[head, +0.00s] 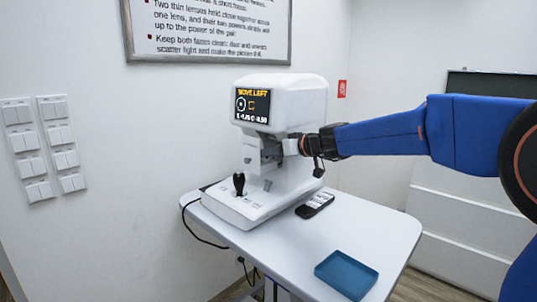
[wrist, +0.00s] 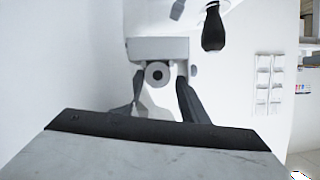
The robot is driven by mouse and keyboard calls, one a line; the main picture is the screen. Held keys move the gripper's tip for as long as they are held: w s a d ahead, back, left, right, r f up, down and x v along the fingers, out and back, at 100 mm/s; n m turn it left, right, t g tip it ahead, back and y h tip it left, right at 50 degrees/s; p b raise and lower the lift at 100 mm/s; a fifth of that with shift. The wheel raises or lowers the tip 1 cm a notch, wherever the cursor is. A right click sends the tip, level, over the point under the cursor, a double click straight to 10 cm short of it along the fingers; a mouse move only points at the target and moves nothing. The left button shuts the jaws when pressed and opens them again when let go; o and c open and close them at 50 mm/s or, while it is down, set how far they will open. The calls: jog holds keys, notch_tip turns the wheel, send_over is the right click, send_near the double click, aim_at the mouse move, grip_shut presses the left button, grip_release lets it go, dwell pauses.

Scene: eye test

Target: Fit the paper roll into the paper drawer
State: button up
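The paper roll (wrist: 157,73) shows end-on in the wrist view as a pale disc with a dark core. It lies between the two dark fingertips of my gripper (wrist: 160,78), which stand apart. I cannot tell whether they touch the roll. A pale box-like part (wrist: 157,47), which looks like the paper drawer, lies right against the roll in that view. I cannot tell how far the roll is inside it. In the head view my gripper (head: 289,146) is at the right side of the white eye-test machine (head: 285,97), and the roll cannot be made out.
The machine stands on a white table (head: 350,230). A black joystick (head: 239,184) is on its base. A dark phone-like object (head: 315,204) lies beside it, and an empty blue tray (head: 346,273) is at the front. The table is clear between them. A wall is close behind.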

jog(key=shift+d+f, duration=0.1)
jog(key=shift+f, duration=0.05)
jog(key=v, duration=1.6)
jog(key=s+d+f+m+g+h, duration=0.1)
jog(key=s+d+f+m+h, duration=0.2)
jog(key=s+d+f, duration=0.5)
jog(key=s+d+f+m+g+h, duration=0.1)
jog(key=s+d+f+m+h, duration=0.2)
jog(key=s+d+f, duration=0.5)
jog(key=s+d+f+m+g+h, duration=0.1)
jog(key=s+d+f+m+h, duration=0.2)
jog(key=s, duration=1.8)
jog(key=d+f+h, duration=0.2)
jog(key=d+f, duration=0.3)
jog(key=f, duration=0.2)
jog(key=shift+s+d+h, duration=0.2)
jog(key=shift+d+h, duration=0.1)
